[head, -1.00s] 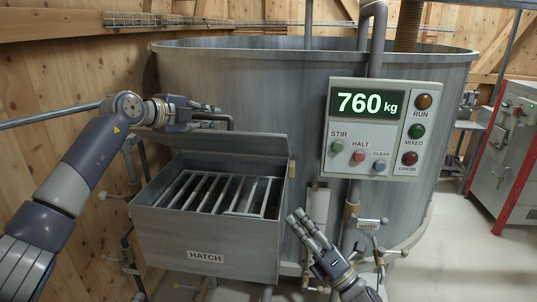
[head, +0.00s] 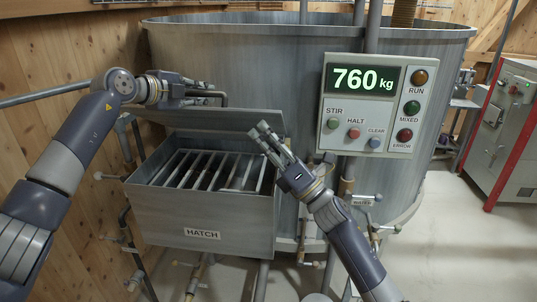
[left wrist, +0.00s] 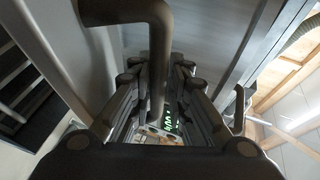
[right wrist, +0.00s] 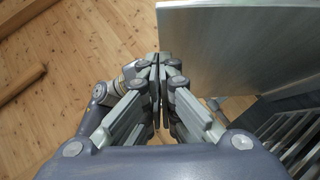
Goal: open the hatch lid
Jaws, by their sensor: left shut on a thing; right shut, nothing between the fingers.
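The grey hatch lid (head: 215,121) stands raised at the back of the hatch box (head: 205,213), leaving the barred opening uncovered. My left gripper (head: 212,93) is shut on the lid's dark bent bar handle (head: 224,99). In the left wrist view the handle (left wrist: 157,35) runs down between the fingers (left wrist: 155,110). My right gripper (head: 262,132) is shut and empty near the lid's right end. In the right wrist view its fingertips (right wrist: 159,60) are close to the lid plate (right wrist: 240,45); I cannot tell whether they touch.
A grille of parallel bars (head: 205,170) covers the opening. The large grey mixer tank (head: 235,65) stands behind. A control panel (head: 368,105) reading 760 kg is to the right. Pipes and valves (head: 370,230) are below it. A wooden wall (head: 50,75) is at the left.

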